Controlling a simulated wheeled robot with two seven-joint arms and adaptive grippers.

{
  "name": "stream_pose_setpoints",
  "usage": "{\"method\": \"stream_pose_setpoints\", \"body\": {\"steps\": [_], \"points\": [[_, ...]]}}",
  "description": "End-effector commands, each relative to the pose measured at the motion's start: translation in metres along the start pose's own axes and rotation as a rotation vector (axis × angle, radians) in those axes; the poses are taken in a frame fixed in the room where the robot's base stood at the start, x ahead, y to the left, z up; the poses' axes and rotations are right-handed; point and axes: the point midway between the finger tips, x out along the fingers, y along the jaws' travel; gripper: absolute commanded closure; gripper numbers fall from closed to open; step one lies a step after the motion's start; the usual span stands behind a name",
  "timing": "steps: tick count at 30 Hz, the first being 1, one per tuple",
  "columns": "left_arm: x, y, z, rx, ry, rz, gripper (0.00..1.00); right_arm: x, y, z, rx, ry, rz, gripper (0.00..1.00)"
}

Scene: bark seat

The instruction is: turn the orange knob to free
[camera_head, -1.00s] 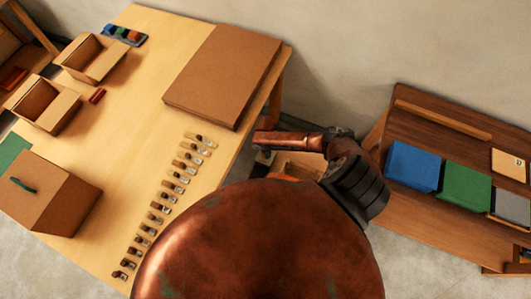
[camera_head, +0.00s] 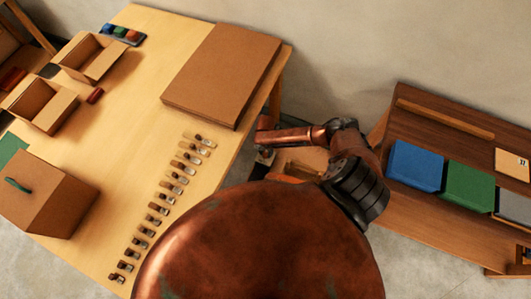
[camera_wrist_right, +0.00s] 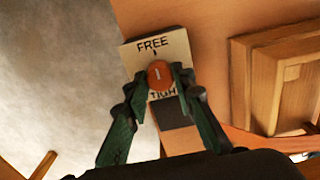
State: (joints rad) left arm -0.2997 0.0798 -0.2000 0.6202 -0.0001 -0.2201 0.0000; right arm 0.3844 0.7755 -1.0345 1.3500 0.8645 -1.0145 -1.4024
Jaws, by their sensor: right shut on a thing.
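The orange knob (camera_wrist_right: 160,75) is round, with a short pale mark on its face. It sits on a pale plate (camera_wrist_right: 172,46) marked "FREE" above the knob and "TIGH..." below it, the last part hidden by a finger. The pale mark runs roughly up and down in the picture, and a small black tick stands under "FREE". My right gripper (camera_wrist_right: 162,80) is shut on the knob, one dark green finger on each side. In the head view my copper arm largely hides this spot, just off the table's right edge. My left gripper is not in view.
The table (camera_head: 130,120) carries a flat brown box (camera_head: 222,75), several open and closed cartons, and a row of small clips along its right edge. A dark wooden bench (camera_head: 420,105) with blue and green bins stands at the right. A wooden frame (camera_wrist_right: 270,85) lies right of the plate.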

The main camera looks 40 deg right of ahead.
Motion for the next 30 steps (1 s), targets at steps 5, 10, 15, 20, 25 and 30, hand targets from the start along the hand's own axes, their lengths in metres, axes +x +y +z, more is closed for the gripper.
{"method": "stream_pose_setpoints", "body": {"steps": [5,10,15,20,25,30], "points": [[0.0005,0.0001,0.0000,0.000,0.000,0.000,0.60,0.0002,-0.0012,0.0010,-0.013,-0.001,-0.002,1.00],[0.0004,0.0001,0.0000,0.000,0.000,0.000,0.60,0.0001,-0.0012,0.0011,-0.014,-0.002,-0.002,1.00],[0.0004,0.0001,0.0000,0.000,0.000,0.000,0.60,0.0000,-0.0011,0.0011,-0.014,-0.002,-0.002,0.75],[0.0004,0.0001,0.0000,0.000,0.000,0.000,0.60,0.0000,-0.0007,0.0008,-0.013,-0.001,-0.001,0.64],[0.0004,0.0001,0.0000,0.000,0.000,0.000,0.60,-0.0001,-0.0003,0.0004,-0.013,-0.001,0.000,0.59],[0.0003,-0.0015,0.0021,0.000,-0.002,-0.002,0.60,-0.0008,0.0000,0.0004,-0.013,-0.001,0.000,0.59]]}}
